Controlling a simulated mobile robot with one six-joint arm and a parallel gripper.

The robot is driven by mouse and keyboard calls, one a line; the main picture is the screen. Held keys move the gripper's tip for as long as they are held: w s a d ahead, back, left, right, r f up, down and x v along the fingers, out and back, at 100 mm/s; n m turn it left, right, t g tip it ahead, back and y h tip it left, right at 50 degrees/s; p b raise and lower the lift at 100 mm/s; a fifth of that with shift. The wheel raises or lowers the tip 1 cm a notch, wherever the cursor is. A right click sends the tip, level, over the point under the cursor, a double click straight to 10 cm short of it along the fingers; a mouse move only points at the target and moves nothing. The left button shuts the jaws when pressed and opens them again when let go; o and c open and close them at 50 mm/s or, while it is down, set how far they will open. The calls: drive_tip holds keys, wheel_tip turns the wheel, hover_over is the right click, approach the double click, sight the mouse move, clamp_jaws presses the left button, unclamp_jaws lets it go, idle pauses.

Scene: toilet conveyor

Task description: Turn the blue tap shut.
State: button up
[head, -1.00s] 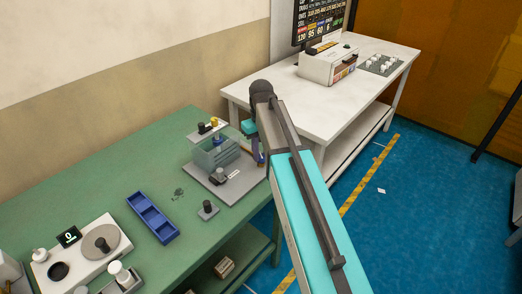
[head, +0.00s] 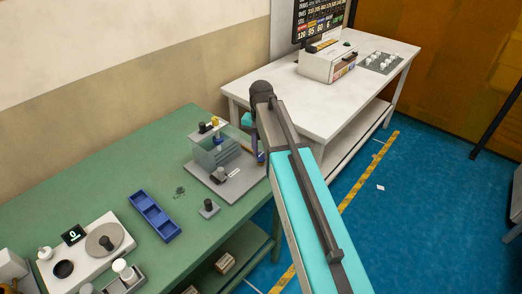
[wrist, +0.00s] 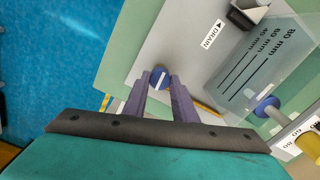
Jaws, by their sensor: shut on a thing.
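In the head view my gripper (head: 258,157) is at the right edge of the base plate, mostly behind my arm, and the tap cannot be made out there. The clear water tank (head: 212,152) stands on the plate. Its marked scale shows in the wrist view (wrist: 262,65).
A second blue round part (wrist: 267,106) on a pale rod is near the tank, beside a yellow part (wrist: 308,143). A DRAIN label (wrist: 213,38) lies on the plate. A blue tray (head: 155,216) is on the green bench (head: 120,190). A white table (head: 320,110) stands beyond.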

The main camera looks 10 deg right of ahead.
sight(261, 154)
drive_tip(key=shift+a+m, duration=0.1)
drive_tip(key=shift+m, duration=0.5)
drive_tip(key=o, duration=1)
drive_tip(key=shift+o, duration=0.2)
wheel_tip(261, 154, up, 14)
drive_tip(key=p, duration=0.9)
drive_tip(key=shift+f, duration=0.15)
